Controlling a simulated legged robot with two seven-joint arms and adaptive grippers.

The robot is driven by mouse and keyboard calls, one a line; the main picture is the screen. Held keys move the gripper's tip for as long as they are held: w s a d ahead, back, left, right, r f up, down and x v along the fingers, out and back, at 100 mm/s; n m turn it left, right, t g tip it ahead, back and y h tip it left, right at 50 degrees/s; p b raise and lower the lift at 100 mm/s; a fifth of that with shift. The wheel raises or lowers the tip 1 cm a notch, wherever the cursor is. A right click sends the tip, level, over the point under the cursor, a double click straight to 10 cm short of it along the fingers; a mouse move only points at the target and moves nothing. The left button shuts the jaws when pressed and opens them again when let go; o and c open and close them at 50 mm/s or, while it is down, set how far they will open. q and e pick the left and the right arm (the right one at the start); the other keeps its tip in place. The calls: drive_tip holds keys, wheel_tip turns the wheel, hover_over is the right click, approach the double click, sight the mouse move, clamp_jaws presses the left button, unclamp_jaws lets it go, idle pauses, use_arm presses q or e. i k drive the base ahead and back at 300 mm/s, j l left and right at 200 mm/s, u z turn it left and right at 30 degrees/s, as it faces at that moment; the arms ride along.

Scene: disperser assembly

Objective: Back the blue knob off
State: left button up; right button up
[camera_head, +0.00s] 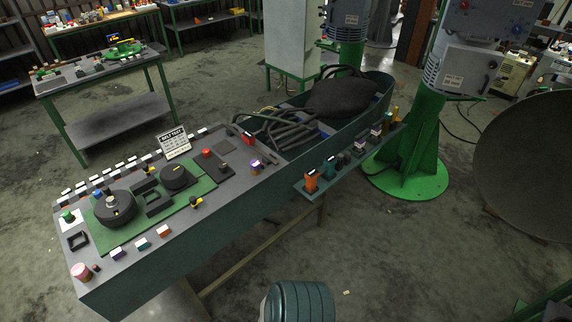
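A small blue knob (515,30) shows at the upper right, on the front of a grey control box (487,22) mounted on a green machine column. It is small and far off, so its turn position cannot be read. A red knob (463,5) sits to its left on the same box. A second grey box (461,72) with a white label hangs below. Neither of my grippers is in view, and nothing is seen touching the blue knob.
A long green-edged bench (140,268) with parts runs through the middle. The green column foot (408,180) and a large dark dish (530,165) stand at the right. A ribbed teal drum (300,302) is at the bottom. Floor (420,265) is open at lower right.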

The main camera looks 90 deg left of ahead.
sight(98, 194)
drive_tip(key=u, duration=4.05)
